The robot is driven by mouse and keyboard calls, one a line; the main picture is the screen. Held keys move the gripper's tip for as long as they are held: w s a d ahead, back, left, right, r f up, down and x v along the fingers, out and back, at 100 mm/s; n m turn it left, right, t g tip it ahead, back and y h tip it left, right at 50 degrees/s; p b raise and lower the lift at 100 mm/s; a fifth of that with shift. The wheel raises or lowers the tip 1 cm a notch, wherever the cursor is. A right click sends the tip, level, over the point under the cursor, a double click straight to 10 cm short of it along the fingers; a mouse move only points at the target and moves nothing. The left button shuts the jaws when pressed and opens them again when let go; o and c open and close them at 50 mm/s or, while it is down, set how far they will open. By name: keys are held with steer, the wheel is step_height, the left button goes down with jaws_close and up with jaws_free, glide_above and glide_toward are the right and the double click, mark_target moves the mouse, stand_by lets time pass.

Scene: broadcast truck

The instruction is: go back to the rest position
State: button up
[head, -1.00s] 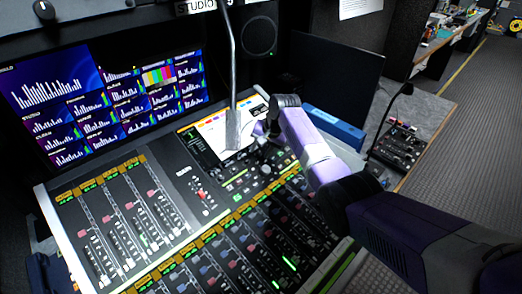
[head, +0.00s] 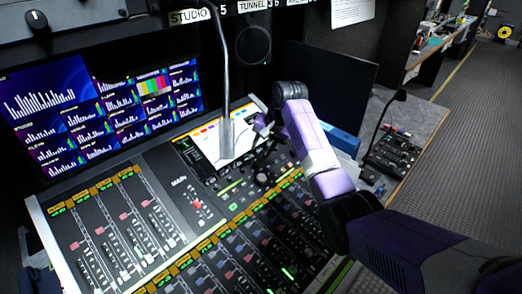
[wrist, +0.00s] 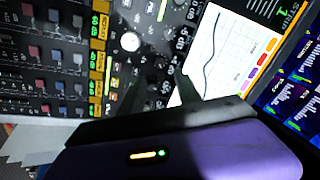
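My gripper (head: 263,142) hangs over the upper right part of the mixing console (head: 125,178), beside its small touch screen. In the wrist view my gripper (wrist: 160,84) shows two dark fingers standing apart with nothing between them. Its purple body fills the lower part of that view. The console's lit chart screen (wrist: 222,55) lies beyond the fingers. In the head view the fingers blend into the dark console, so their exact height above it is hard to tell.
A gooseneck lamp or microphone (head: 226,130) stands close to the left of my gripper. A dark monitor (head: 330,85) and a blue box (head: 340,140) are behind my arm. A small panel (head: 393,155) sits to the right. The aisle floor (head: 470,150) is clear.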

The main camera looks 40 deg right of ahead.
stand_by(0.5)
steer(key=w+d+r+n+t+h, duration=0.2)
steer(key=w+d+r+t+h, duration=0.1)
steer(key=w+r+t, duration=0.3)
steer(key=s+a+f+n+t+h+b, duration=0.1)
steer(key=s+a+f+n+t, duration=0.15)
steer(key=s+a, duration=0.7)
steer(key=s+a+f+n+t+h, duration=0.1)
steer(key=s+a+f+n+t, duration=0.2)
steer(key=s+a, duration=0.65)
steer(key=s+a+n+y, duration=0.1)
steer(key=s+a, duration=0.3)
steer(key=s, duration=0.7)
steer(key=s+a+n+g+y+b, duration=0.1)
steer(key=s+a, duration=0.3)
steer(key=s, duration=0.8)
steer(key=s+a+n+y+b, duration=0.1)
steer(key=s+a, duration=0.3)
steer(key=s, duration=0.8)
steer(key=shift+a+r+n+y, duration=0.25)
steer(key=shift+n+y, duration=0.3)
steer(key=shift+y, duration=0.35)
